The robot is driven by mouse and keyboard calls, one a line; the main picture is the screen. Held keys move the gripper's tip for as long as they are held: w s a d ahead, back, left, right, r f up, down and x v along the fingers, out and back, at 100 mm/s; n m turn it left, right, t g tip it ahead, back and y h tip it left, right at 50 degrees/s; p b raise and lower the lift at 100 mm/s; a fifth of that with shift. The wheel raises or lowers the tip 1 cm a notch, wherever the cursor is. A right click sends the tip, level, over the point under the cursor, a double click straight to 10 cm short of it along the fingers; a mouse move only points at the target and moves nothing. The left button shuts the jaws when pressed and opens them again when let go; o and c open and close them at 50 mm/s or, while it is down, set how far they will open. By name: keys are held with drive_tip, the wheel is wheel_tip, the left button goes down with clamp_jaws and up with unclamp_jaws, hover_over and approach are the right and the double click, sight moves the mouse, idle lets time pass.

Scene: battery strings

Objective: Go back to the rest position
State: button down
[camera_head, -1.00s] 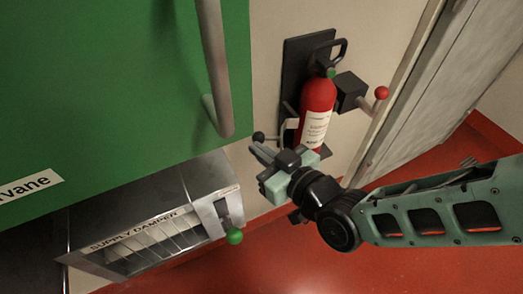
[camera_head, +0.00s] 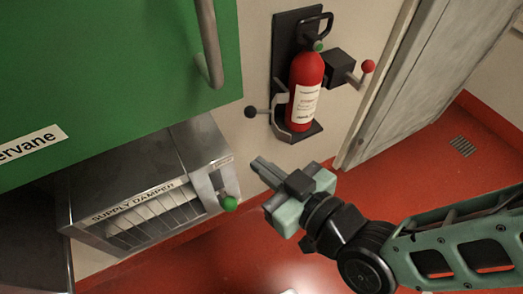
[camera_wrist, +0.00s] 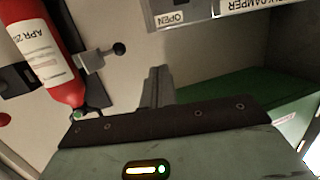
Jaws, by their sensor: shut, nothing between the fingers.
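My gripper (camera_head: 262,167) is shut with nothing between its fingers. In the head view it stands in free air, below the fire extinguisher and to the right of the supply damper's green-knobbed lever. In the wrist view the closed fingers (camera_wrist: 158,86) point toward the pale wall and touch nothing. My forearm reaches in from the lower right of the head view.
A red fire extinguisher (camera_head: 306,90) hangs upright in a black wall bracket. A red-knobbed lever (camera_head: 367,67) is beside it. The supply damper (camera_head: 150,205) with its green knob (camera_head: 229,204) is at lower left, under a green cabinet (camera_head: 100,70). Red floor (camera_head: 420,185) is open at right.

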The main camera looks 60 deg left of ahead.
drive_tip(key=shift+s+d, duration=0.1)
drive_tip(key=shift+d, duration=0.35)
drive_tip(key=shift+r, duration=0.1)
drive_tip(key=w+d+m+t+h, duration=0.4)
drive_tip(key=w+d+t+h, duration=0.15)
drive_tip(key=w+d, duration=0.65)
drive_tip(key=w+d+r+m+h, duration=0.2)
drive_tip(key=d+h, duration=0.1)
drive_tip(key=d, duration=0.3)
drive_tip(key=w+d+r+m+h, duration=0.1)
drive_tip(key=w+d+m+h, duration=0.15)
drive_tip(key=d, duration=0.45)
drive_tip(key=s+d+r+m+g+h, duration=0.1)
drive_tip(key=s+d+r+m+h, duration=0.1)
drive_tip(key=d, duration=0.4)
drive_tip(key=s+d+r+m+g+h, duration=0.1)
drive_tip(key=s+d+r+m+h, duration=0.15)
drive_tip(key=d, duration=0.45)
wheel_tip(320, 180, up, 16)
drive_tip(key=p, duration=1.5)
drive_tip(key=shift+a+f+y, duration=0.2)
drive_tip(key=shift+f+y, duration=0.05)
drive_tip(key=shift+y, duration=0.2)
drive_tip(key=shift+s+a+t, duration=0.1)
drive_tip(key=shift+a+t, duration=0.05)
drive_tip(key=shift+t, duration=0.1)
